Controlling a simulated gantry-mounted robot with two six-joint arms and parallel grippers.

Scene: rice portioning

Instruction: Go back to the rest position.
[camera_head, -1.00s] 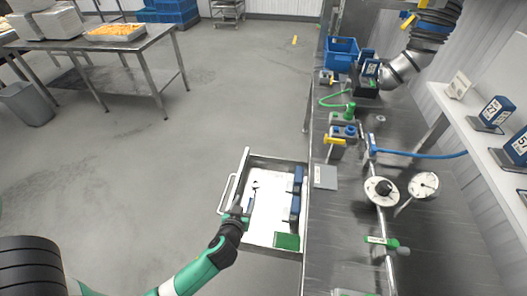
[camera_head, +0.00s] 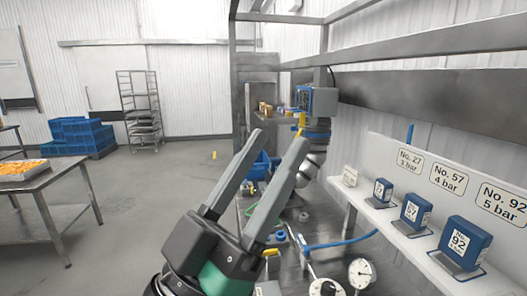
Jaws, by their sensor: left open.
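My left gripper (camera_head: 266,172) is raised in front of the head camera, large in the middle of the view. Its two long grey fingers point up and to the right and stand apart, with nothing between them. It hides part of the steel bench and the blue crate (camera_head: 262,166) behind it. My right gripper is not in view.
A steel bench with a blue hose (camera_head: 340,243) and a white dial gauge (camera_head: 361,272) lies at lower right. A white shelf (camera_head: 388,219) at right carries blue numbered blocks (camera_head: 463,243). A steel table (camera_head: 45,200) stands left; open floor (camera_head: 135,205) lies between.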

